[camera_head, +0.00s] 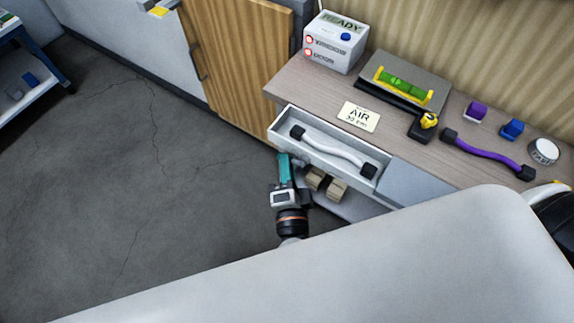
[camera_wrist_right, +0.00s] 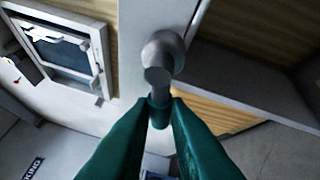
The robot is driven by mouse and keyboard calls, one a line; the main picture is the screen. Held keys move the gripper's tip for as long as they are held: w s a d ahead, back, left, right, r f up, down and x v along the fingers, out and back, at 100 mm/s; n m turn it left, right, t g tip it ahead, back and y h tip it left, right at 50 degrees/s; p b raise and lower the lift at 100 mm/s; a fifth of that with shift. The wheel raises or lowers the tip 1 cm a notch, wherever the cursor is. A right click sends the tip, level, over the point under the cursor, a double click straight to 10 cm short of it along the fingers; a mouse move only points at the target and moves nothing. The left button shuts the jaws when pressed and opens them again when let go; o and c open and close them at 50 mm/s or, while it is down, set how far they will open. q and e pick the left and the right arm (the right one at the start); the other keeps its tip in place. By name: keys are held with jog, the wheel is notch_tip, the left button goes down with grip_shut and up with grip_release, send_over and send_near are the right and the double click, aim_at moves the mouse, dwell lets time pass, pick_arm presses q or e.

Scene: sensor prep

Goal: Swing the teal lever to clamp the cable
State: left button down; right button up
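I cannot make out a teal lever in either view; the only teal parts I see are my right gripper's fingers. A white cable (camera_head: 333,148) with black ends lies in the pulled-out drawer (camera_head: 280,126). A purple cable (camera_head: 486,154) with black ends lies on the counter at the right. My right gripper (camera_head: 284,158) is at the drawer's front left corner. In the right wrist view its fingers (camera_wrist_right: 159,101) close around a grey handle post (camera_wrist_right: 158,78) on a white panel, apparently the drawer front. My left gripper is not in view.
Grey floor lies open at left.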

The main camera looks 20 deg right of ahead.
jog(key=shift+f+m+t+h+b, duration=0.25)
jog(key=shift+m+t+b, duration=0.45)
jog(key=shift+b, duration=1.25)
grip_shut()
jog(key=shift+a+r+m+t+b, duration=0.1)
jog(key=shift+r+m+t+b, duration=0.25)
jog(key=shift+r+m, duration=0.25)
jog(key=shift+w, duration=0.1)
jog(key=o, duration=0.8)
grip_release()
jog(key=shift+c, duration=0.2)
jog(key=b+v, duration=0.1)
jog(key=v, duration=1.1)
jog(key=shift+a, duration=0.1)
